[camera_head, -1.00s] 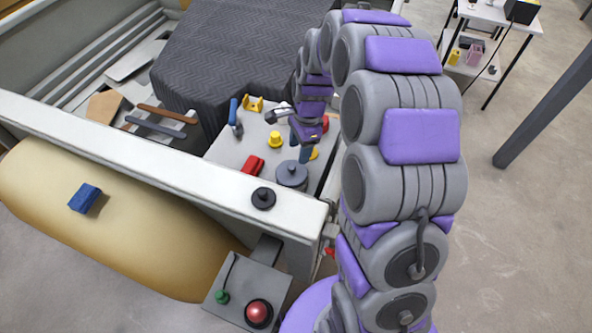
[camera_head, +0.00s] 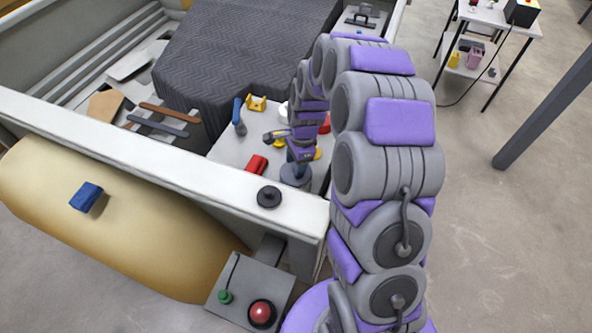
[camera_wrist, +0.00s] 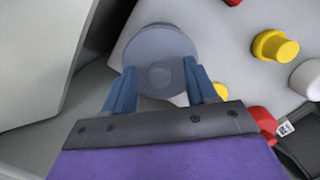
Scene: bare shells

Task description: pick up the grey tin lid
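The grey tin lid (camera_head: 296,180) is a round disc with a central knob, lying on the light grey worktop near its front edge. My gripper (camera_head: 299,162) is right over it and hides part of it. In the wrist view the lid (camera_wrist: 160,45) shows as a flat grey disc. My gripper (camera_wrist: 160,78) is open there, with one blue finger on either side of the knob. The fingers overlap the lid in the picture. I cannot tell whether they touch it.
A red block (camera_head: 257,164), a blue-handled tool (camera_head: 239,116) and yellow pieces (camera_head: 257,103) lie on the worktop. A pale wall (camera_head: 150,150) with a black knobbed disc (camera_head: 269,196) on its top runs in front. In the wrist view a yellow knob (camera_wrist: 275,48) is to the right.

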